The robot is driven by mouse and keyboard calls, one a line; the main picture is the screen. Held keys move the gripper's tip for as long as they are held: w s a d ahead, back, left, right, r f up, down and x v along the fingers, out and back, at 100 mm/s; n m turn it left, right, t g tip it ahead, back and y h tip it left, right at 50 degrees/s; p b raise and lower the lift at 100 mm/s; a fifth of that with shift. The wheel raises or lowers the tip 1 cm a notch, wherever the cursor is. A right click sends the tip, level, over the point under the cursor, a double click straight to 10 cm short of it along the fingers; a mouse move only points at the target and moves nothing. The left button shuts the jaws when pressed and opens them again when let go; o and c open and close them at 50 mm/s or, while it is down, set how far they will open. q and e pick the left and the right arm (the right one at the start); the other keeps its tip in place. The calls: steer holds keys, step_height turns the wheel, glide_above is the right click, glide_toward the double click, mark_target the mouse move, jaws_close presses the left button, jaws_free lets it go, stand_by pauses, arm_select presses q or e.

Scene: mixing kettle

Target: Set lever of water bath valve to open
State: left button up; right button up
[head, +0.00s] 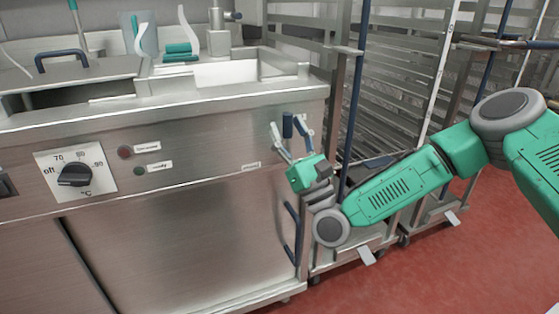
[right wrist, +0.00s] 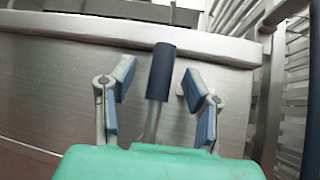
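The valve lever (head: 288,125) has a dark blue grip and sits on the front of the steel water bath (head: 190,125), near its right end. The lever points upward. My right gripper (head: 291,130) is open at the lever, with one finger on each side. In the right wrist view the lever (right wrist: 161,72) stands between the two blue-padded fingers of the right gripper (right wrist: 152,105), with gaps on both sides. The lower end of the lever is hidden behind the green gripper body. My left gripper is in neither view.
A black temperature knob (head: 75,174) is on the panel at left. A blue door handle (head: 292,235) is below the right gripper. Steel racks (head: 400,80) stand close on the right. The red floor (head: 440,265) is open at lower right.

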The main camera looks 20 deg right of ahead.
mark_target(290, 134)
steer(key=shift+r, duration=0.2)
steer(key=shift+v, duration=3.5)
